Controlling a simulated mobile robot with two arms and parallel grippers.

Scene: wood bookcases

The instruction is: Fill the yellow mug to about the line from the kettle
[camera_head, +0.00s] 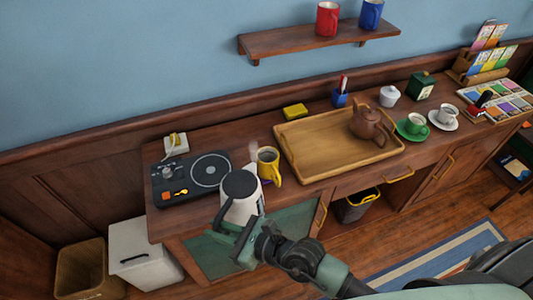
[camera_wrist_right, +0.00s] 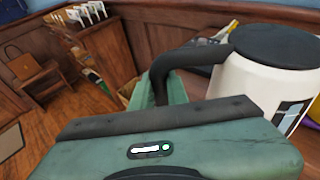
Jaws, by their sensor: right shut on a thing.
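The yellow mug (camera_head: 268,162) stands on the wooden desk, left of the wooden tray, with its handle toward the front. Its level line and fill are too small to make out. The white kettle (camera_head: 241,204) with a dark lid is just in front and left of the mug. My right gripper (camera_head: 229,229) is shut on the kettle's handle. In the right wrist view the kettle (camera_wrist_right: 262,88) is at the right, with its black handle (camera_wrist_right: 185,58) running into my green gripper. I cannot tell how far the kettle is tilted or whether water flows. My left gripper is not in view.
The wooden tray (camera_head: 310,164) with a brown teapot (camera_head: 368,122) is to the right. A yellow sponge (camera_head: 295,111) lies behind. Green and white cups with saucers are farther right.

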